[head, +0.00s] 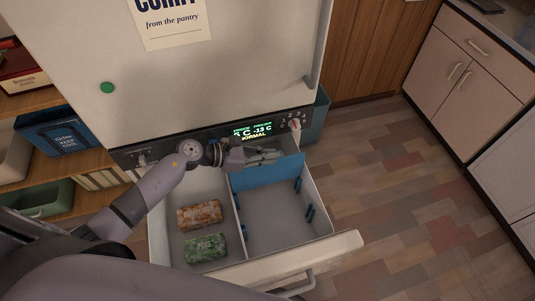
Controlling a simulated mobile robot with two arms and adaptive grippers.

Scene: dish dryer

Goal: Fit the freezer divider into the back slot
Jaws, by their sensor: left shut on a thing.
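The blue freezer divider (268,176) stands across the right compartment of the open freezer drawer (318,247), towards its back. My left gripper (268,157) is shut on the divider's upper edge from above. I cannot tell whether the divider's ends sit in the back slot; that slot is not clearly visible. Blue slot holders show on the right wall, one pair (297,185) just in front of the divider and another (310,213) nearer the front. A further holder (243,231) is on the middle wall. My right gripper is not in view.
The drawer's left compartment holds an orange-brown package (199,215) and a green package (205,248). The freezer front with its lit display (252,131) rises close behind my gripper. Shelves (88,160) stand at left; open floor (400,190) lies at right.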

